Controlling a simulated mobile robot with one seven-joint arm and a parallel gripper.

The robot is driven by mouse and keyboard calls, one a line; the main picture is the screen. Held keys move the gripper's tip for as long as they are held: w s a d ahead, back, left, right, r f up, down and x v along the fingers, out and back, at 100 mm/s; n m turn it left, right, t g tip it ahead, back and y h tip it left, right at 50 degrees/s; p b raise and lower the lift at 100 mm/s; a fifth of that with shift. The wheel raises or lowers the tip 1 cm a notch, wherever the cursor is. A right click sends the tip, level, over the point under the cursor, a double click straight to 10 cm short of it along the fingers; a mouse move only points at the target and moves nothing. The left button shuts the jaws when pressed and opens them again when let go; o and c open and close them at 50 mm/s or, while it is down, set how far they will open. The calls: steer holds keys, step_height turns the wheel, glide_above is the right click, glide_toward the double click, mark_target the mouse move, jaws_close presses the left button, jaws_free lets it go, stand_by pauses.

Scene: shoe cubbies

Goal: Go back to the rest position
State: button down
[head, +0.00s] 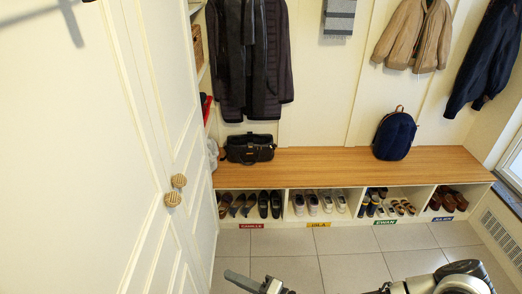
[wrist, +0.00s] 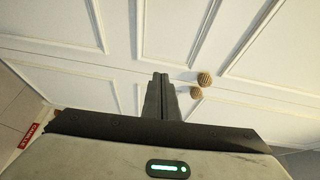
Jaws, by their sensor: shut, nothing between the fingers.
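My gripper (wrist: 160,82) is in the middle of the wrist view, its two fingers pressed together with nothing between them. It points toward the white cabinet doors (wrist: 115,72), apart from them as far as I can tell. In the head view my arm is at the bottom, and part of my gripper (head: 240,280) shows at the lower middle, above the tiled floor.
White double doors (head: 95,130) with round woven knobs (head: 178,181) stand shut at the left. A wooden bench (head: 310,168) with labelled shoe cubbies runs along the back, a blue backpack (head: 395,136) and a black bag (head: 250,149) on it. The tiled floor (head: 345,268) in front is clear.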

steer(key=s+d+r+n+g+h, duration=0.4)
steer(key=d+r+n+g+h, duration=0.25)
steer(key=d+r+g, duration=0.5)
steer(key=s+d+r+t+h, duration=0.1)
steer(key=d+r+t+h, duration=0.2)
steer(key=r, duration=0.7)
steer(key=s+d+r+m+t+h, duration=0.1)
steer(key=s+d+r+t+h, duration=0.1)
steer(key=r, duration=0.8)
steer(key=s+d+r+t+h, duration=0.2)
steer(key=d+r+t+h, duration=0.2)
steer(key=r, duration=0.6)
steer(key=shift+s+d+r, duration=0.2)
steer(key=shift+d+r, duration=0.1)
steer(key=shift+d, duration=0.4)
steer(key=shift+m, duration=0.25)
